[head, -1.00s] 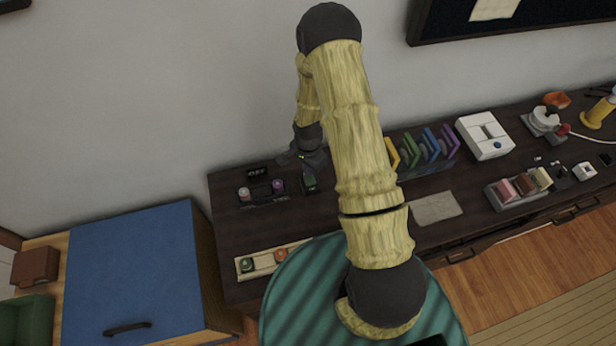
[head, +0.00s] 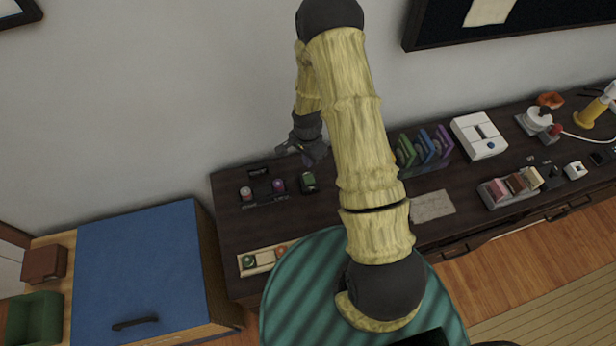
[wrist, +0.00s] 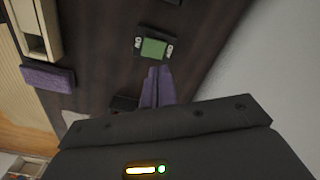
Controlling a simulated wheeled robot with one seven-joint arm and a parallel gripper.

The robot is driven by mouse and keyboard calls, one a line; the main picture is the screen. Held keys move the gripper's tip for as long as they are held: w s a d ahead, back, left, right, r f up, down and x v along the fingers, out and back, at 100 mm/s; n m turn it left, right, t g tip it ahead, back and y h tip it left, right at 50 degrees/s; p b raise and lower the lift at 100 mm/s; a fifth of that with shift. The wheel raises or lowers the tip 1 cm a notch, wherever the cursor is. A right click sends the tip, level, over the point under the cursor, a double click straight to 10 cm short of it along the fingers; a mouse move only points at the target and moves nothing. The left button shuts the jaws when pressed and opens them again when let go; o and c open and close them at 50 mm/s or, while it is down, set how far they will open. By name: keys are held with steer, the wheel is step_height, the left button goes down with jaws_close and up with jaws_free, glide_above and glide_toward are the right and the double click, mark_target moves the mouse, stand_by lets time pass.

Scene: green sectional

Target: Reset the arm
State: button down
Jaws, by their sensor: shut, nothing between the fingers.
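My gripper (head: 300,148) is above the back edge of the dark sideboard (head: 235,222), close to the wall, at the end of my yellow arm. In the wrist view its two purplish fingers (wrist: 158,88) are together with nothing between them. Just beyond the fingertips lies a small dark block with a green top (wrist: 153,48); a dark block also shows below my gripper in the head view (head: 308,182). My gripper is apart from it. My upper arm hides part of the sideboard's middle.
A small rack with cylinders (head: 262,192) and a wooden tray (head: 258,262) are at the left. Coloured upright panels (head: 425,148), a white box (head: 479,137) and a grey cloth (head: 432,206) are right of my arm. A blue-topped cabinet (head: 140,260) stands left.

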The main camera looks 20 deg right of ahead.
steer(key=shift+w, duration=0.2)
steer(key=shift+s, duration=0.15)
steer(key=s+r+n+t, duration=0.1)
steer(key=s+r+n, duration=0.5)
steer(key=r, duration=0.7)
steer(key=s+r+n+t, duration=0.1)
steer(key=s+r+n, duration=0.5)
steer(key=r, duration=0.7)
steer(key=shift+s+a+t, duration=0.2)
steer(key=shift+s+t, duration=0.1)
steer(key=shift+s, duration=0.95)
steer(key=shift+r, duration=0.1)
